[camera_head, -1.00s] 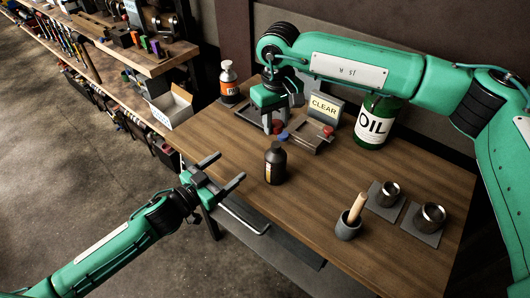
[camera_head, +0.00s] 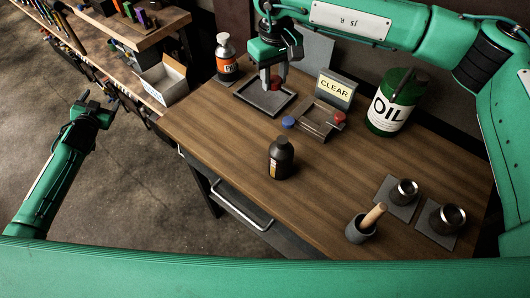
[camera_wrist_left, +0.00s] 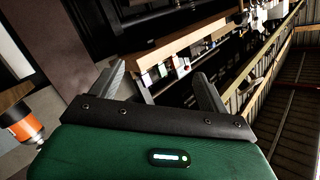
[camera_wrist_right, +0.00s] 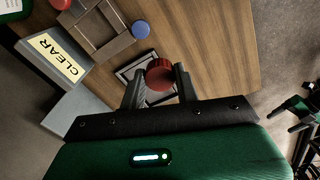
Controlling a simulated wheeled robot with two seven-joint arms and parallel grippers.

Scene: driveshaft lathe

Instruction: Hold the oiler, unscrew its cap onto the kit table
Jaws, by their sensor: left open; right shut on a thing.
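A dark brown bottle (camera_head: 281,158) with a black top stands upright mid-table. An orange-labelled bottle (camera_head: 226,58) with a pale top stands at the far left corner; it also shows in the left wrist view (camera_wrist_left: 20,125). I cannot tell which is the oiler. My right gripper (camera_head: 274,80) is shut on a red round piece (camera_wrist_right: 160,75), over the grey framed tray (camera_head: 247,98). Whether the piece touches the tray is unclear. My left gripper (camera_head: 100,99) is open and empty, off the table at the left; its spread fingers show in the left wrist view (camera_wrist_left: 161,85).
A holder (camera_head: 318,118) with blue and red knobs, a CLEAR sign (camera_head: 334,88) and a green OIL can (camera_head: 393,103) stand at the back. A cup with a wooden-handled tool (camera_head: 361,229) and two metal cups (camera_head: 404,192) are front right. The front-left tabletop is clear.

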